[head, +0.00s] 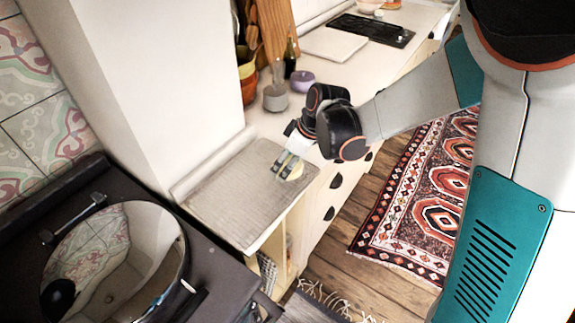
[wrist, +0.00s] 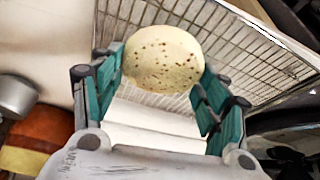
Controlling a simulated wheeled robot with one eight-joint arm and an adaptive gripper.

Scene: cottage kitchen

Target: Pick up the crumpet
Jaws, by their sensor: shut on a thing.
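The crumpet (wrist: 163,58) is a round, pale cream disc with small brown spots. In the wrist view it sits between the two green-padded fingers of my gripper (wrist: 160,80), which are shut on its left and right sides. In the head view my gripper (head: 286,165) points down over the right part of a grey rack (head: 225,205) on the counter's end. A pale yellow bit of the crumpet (head: 296,172) shows beside the fingers there. The rack's wire grid (wrist: 255,55) lies behind the crumpet in the wrist view. I cannot tell whether the crumpet touches the rack.
A round shiny basin (head: 120,260) stands at the lower left. A grey cup (head: 276,98), a purple bowl (head: 302,80) and a dark bottle (head: 290,58) stand behind my gripper. A patterned rug (head: 430,190) lies on the wooden floor at the right.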

